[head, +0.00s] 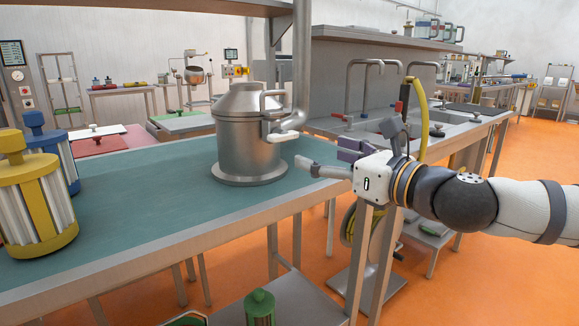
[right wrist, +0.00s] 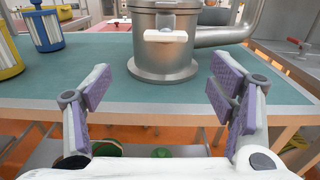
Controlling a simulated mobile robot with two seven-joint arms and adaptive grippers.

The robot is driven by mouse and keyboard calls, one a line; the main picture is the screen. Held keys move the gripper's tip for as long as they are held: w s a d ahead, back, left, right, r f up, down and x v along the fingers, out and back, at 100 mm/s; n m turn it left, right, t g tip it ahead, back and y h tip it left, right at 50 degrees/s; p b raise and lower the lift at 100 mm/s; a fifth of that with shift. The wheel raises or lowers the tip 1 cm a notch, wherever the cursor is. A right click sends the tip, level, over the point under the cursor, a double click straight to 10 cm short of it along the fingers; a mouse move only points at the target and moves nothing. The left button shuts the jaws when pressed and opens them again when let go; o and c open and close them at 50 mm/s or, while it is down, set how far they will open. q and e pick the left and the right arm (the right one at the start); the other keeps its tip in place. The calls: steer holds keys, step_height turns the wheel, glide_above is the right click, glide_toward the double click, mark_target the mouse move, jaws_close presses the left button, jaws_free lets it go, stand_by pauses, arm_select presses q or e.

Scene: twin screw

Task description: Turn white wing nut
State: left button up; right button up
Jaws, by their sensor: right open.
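The white wing nut (head: 283,137) is a small pale bar on the side of a steel lidded vessel (head: 244,150), below its handle. In the right wrist view the wing nut (right wrist: 166,36) lies level, near the top middle, on the front of the vessel (right wrist: 163,62). My right gripper (head: 325,158) is open and empty, to the right of the vessel and apart from it. In the right wrist view the purple-padded fingers of my right gripper (right wrist: 160,88) are spread wide, with the vessel beyond them. My left gripper does not show.
The vessel stands on a green-topped bench (head: 150,205). A yellow canister (head: 35,205) and a blue one (head: 55,155) stand at the left. A steel pipe (head: 301,70) rises behind the vessel. The bench is clear between the canisters and the vessel.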

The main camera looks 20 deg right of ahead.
mark_target(287, 137)
steer(key=x, duration=0.7)
steer(key=r+x, duration=0.1)
steer(key=x, duration=0.3)
steer(key=shift+w+d, duration=0.2)
steer(key=shift+w, duration=0.25)
steer(key=c, duration=1.1)
